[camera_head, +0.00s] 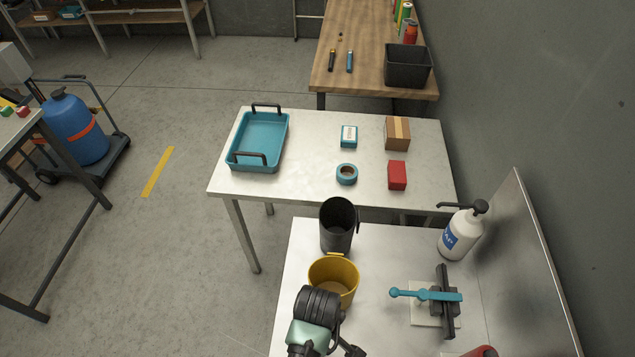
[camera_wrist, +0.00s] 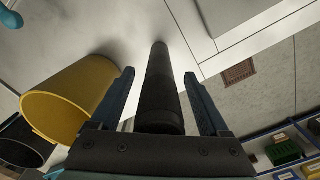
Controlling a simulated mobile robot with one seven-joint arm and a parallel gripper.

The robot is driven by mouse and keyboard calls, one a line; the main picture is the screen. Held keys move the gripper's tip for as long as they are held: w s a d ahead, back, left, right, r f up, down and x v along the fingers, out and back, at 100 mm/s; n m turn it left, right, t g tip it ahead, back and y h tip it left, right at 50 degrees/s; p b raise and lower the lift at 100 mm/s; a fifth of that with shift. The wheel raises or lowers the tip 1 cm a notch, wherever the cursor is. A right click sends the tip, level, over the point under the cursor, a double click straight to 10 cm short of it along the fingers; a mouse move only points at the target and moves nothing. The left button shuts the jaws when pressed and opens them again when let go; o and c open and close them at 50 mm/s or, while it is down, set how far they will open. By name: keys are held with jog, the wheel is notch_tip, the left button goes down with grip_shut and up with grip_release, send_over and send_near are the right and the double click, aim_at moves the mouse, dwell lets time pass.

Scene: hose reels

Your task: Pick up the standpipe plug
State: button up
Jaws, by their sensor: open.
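In the wrist view a dark, long cylinder (camera_wrist: 160,88), which I take to be the standpipe plug, lies between the two fingers of my gripper (camera_wrist: 159,74). The fingers are spread, with a visible gap on each side of the cylinder. Its near end is close to the gripper's palm, and its narrower-looking far end points toward the pale worktop. I cannot make out this cylinder in the head view, where my arm covers the front of the near table. My fingertips are not clear there.
A yellow cup (camera_head: 335,282) stands close beside my arm, with a black mug (camera_head: 338,226) behind it. A blue-handled fixture (camera_head: 437,294) and a white pump bottle (camera_head: 461,234) stand to the right. A blue tray (camera_head: 284,138) is on the table behind.

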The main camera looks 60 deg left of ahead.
grip_shut()
dwell(0.3)
dwell(1.1)
